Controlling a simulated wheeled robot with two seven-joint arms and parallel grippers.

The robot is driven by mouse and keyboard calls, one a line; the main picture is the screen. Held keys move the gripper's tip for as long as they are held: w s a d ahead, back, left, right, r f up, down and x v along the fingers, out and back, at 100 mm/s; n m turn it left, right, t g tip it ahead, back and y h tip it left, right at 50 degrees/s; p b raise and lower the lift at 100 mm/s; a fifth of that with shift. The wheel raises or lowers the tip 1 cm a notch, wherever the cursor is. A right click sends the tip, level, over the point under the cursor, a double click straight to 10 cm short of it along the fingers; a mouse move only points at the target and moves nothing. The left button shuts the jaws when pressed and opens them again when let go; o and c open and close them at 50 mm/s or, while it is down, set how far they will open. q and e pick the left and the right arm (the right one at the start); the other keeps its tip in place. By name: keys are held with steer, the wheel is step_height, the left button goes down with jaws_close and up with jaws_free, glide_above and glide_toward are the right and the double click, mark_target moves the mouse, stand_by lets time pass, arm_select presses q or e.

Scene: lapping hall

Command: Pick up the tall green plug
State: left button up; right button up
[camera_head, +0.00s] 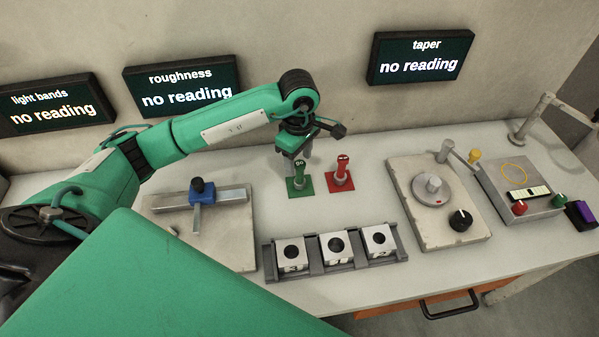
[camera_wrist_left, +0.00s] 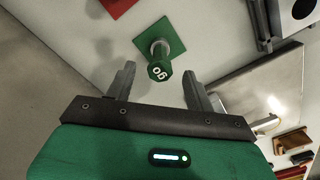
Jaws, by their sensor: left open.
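The tall green plug (camera_head: 299,172) stands upright on a green square base on the bench, with a white marking on its top. In the left wrist view the plug (camera_wrist_left: 160,62) shows between and just beyond the fingertips. My left gripper (camera_head: 296,152) is open above and close to the plug, pointing down. In the wrist view its two fingers (camera_wrist_left: 160,82) stand apart with nothing between them that I can see held. Whether a finger touches the plug is unclear. My right gripper is in neither view.
A red plug (camera_head: 341,172) on a red base stands just right of the green one. A grey rack (camera_head: 328,268) with white blocks lies in front. A blue-topped fixture (camera_head: 203,190) is left; a plate with a black knob (camera_head: 460,219) is right. Screens (camera_head: 420,57) line the wall.

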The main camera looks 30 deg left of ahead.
mark_target(300, 175)
arm_select(q)
steer(key=shift+f, duration=0.85)
steer(key=shift+d+f+p, duration=0.1)
steer(key=shift+f+p, duration=0.25)
steer(key=shift+f, duration=0.2)
step_height(300, 175, down, 3)
steer(key=shift+f+p, duration=0.2)
steer(key=shift+p, duration=0.3)
steer(key=shift+f, duration=0.35)
steer(key=shift+c, duration=0.2)
steer(key=c, duration=1.1)
jaws_close()
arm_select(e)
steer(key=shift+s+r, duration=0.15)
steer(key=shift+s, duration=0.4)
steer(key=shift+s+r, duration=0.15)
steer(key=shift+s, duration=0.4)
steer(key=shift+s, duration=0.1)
